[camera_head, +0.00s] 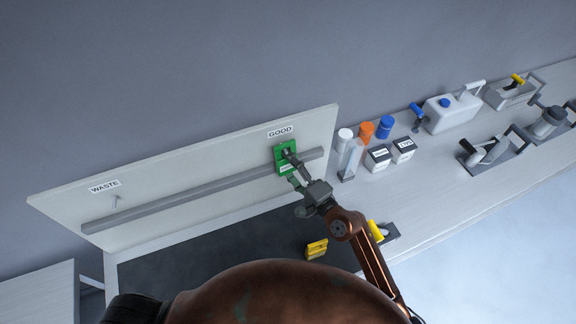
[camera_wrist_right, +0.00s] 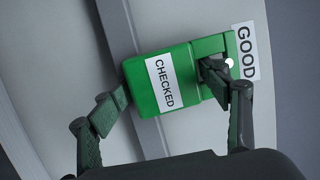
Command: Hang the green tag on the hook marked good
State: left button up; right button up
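The green tag (camera_head: 280,163) is up against the pale board (camera_head: 220,160), just below the GOOD label (camera_head: 280,132). In the right wrist view the tag (camera_wrist_right: 180,62) carries a white CHECKED label. My right gripper (camera_wrist_right: 166,84) has one finger at the tag's lower edge and the other in its opening, so it appears shut on the tag body. In the head view the gripper (camera_head: 290,166) reaches up to the tag from below right. A small white tip (camera_wrist_right: 229,63), likely the good hook, shows at the tag's top edge; I cannot tell whether the tag hangs on it. My left gripper is out of view.
An empty hook (camera_head: 115,202) is under the WASTE label (camera_head: 105,186). A grey rail (camera_head: 180,195) crosses the board. A yellow object (camera_head: 316,249) lies on the dark surface below. Bottles and boxes (camera_head: 378,158) stand to the right of the board.

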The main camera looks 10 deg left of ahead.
jog(key=shift+o, duration=0.5)
jog(key=shift+s+d+r, duration=0.1)
jog(key=shift+r, duration=0.05)
jog(key=v, duration=0.8)
jog(key=shift+s, duration=0.1)
